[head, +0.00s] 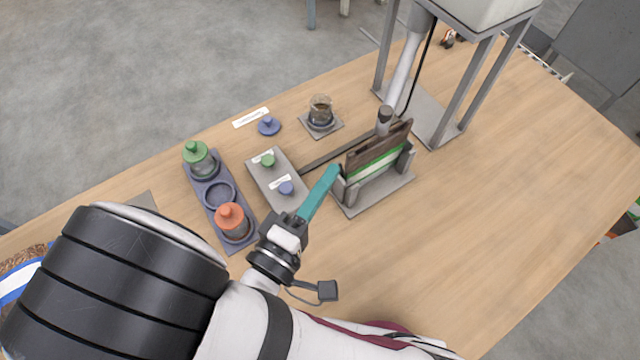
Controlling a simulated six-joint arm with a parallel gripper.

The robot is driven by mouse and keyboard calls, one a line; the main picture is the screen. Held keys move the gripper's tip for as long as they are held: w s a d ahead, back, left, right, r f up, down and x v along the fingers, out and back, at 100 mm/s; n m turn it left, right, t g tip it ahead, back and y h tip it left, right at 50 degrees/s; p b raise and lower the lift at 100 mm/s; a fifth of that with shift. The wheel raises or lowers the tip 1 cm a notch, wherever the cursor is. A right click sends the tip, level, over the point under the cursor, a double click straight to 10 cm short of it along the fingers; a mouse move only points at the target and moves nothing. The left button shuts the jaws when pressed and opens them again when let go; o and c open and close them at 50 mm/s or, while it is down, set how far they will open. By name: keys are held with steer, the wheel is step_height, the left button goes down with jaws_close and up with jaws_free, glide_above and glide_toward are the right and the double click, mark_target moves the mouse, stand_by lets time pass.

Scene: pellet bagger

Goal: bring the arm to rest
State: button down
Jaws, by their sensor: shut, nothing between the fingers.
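My gripper (334,172) reaches up and right from the lower middle of the head view. Its long teal fingers are together with nothing seen between them. The fingertips are above the table, by the left end of a grey holder (375,197). A dark bag with a green and white band (376,160) stands upright in this holder. I cannot tell whether the fingertips touch the holder.
A blue-grey rack (208,207) holds a green-lidded jar (199,158) and an orange-lidded jar (232,222). A grey block (264,180) has green and blue knobs. A glass cup (320,112) and metal frame (465,105) stand behind. The table's right side is clear.

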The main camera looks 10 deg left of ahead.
steer(key=s+d+m+g+h, duration=0.3)
steer(key=d+m+g+h, duration=0.15)
steer(key=d+g, duration=0.3)
steer(key=s+d+m+g+h, duration=0.2)
steer(key=d+m+g+h, duration=0.1)
steer(key=d+m+g, duration=0.4)
steer(key=s+d+f+m+g+y, duration=0.2)
steer(key=s+m+g+y, duration=0.2)
steer(key=s+g+y, duration=0.3)
steer(key=a+r+m+t+y, duration=0.1)
steer(key=y, duration=0.1)
steer(key=w+a+r+m+t+y, duration=0.1)
steer(key=a+y, duration=0.1)
steer(key=y, duration=0.1)
steer(key=a+m+t+y, duration=0.2)
steer(key=y, duration=0.1)
steer(key=shift+w+r, duration=0.15)
steer(key=shift+r, duration=0.25)
